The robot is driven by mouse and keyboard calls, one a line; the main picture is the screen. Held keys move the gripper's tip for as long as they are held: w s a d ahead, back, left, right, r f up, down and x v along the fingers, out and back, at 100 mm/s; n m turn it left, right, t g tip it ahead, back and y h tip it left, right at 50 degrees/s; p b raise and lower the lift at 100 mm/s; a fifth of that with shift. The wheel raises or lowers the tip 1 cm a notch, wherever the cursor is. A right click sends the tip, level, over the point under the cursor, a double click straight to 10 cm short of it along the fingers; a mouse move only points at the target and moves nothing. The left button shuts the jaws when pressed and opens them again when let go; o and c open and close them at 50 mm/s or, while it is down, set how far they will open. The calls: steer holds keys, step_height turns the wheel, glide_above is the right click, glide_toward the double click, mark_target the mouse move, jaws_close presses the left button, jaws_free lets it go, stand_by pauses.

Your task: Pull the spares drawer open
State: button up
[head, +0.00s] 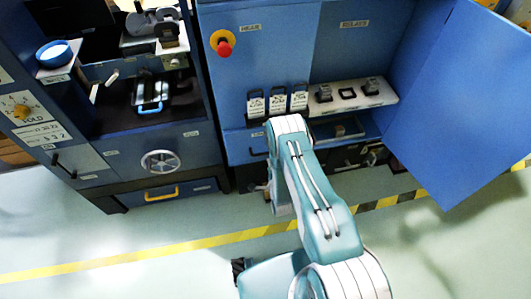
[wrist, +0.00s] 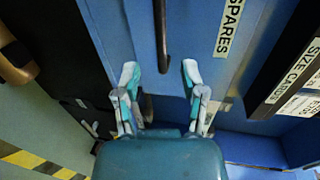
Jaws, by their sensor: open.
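The spares drawer (wrist: 205,25) has a blue front with a white SPARES label (wrist: 229,27) in the wrist view. Its dark bar handle (wrist: 161,35) runs down from the top edge of that view. My gripper (wrist: 160,72) is open, with its two pale and teal fingers apart on either side of the handle's line. The handle's end lies between the fingertips in the picture; contact cannot be told. In the head view, a blue drawer front (head: 238,147) shows left of my arm, which hides part of it. My gripper is largely hidden there.
A ledge marked SIZE CARDS (wrist: 290,75) is close on the right in the wrist view. In the head view, several cards (head: 277,101) stand above the drawer. A blue cabinet door (head: 460,100) hangs open at right. The floor in front is clear, with striped tape (head: 215,240).

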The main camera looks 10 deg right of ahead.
mark_target(265, 153)
steer(key=x, duration=0.8)
steer(key=shift+a, duration=0.1)
steer(key=shift+c, duration=0.4)
jaws_close()
